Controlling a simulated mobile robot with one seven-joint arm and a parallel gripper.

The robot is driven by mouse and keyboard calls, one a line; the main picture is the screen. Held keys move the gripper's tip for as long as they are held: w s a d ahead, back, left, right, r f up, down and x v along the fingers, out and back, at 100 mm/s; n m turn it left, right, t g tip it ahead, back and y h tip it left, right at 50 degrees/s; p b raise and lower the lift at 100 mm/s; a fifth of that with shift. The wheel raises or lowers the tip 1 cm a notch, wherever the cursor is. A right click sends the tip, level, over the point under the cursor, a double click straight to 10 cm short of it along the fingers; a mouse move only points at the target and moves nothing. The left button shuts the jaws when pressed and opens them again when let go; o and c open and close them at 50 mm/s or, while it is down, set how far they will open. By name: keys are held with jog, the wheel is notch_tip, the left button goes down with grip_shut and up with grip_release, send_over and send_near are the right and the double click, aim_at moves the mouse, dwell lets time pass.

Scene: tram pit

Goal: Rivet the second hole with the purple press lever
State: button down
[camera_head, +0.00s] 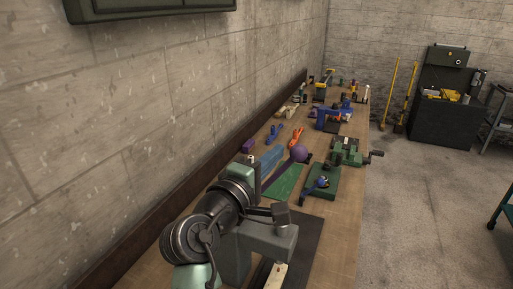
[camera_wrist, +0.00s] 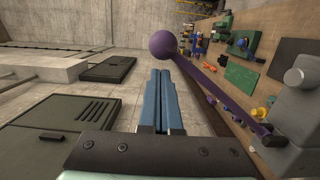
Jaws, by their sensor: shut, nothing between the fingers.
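The purple press lever has a round knob (camera_head: 298,153) and a thin arm that runs down to the grey press (camera_head: 270,240) on the bench. In the wrist view the knob (camera_wrist: 164,45) shows just past my blue fingertips, and the lever arm (camera_wrist: 222,88) slopes right to the press body (camera_wrist: 295,105). My gripper (camera_wrist: 160,74) is shut and empty, beside the lever with no visible grip on it. In the head view my gripper (camera_head: 278,151) is left of the knob. A pale strip (camera_head: 276,276) lies by the press; its holes cannot be made out.
The wooden bench (camera_head: 345,200) runs along the wall. Beyond the press are a green plate (camera_head: 284,184), a green fixture with blue parts (camera_head: 321,184), a green vise (camera_head: 347,152) and orange pliers (camera_head: 296,136).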

jog(key=shift+d, duration=0.25)
jog(key=s+d+f+m+b, duration=0.2)
jog(key=d+f+m+b, duration=0.3)
jog(key=f, duration=0.4)
jog(key=s+d+f+m+y+b, duration=0.1)
jog(key=s+d+f+m+b, duration=0.1)
jog(key=d+f+m+b, duration=0.4)
jog(key=shift+d+f+g+y+b, duration=0.35)
jog(key=shift+f+b, duration=0.35)
jog(key=shift+f, duration=0.7)
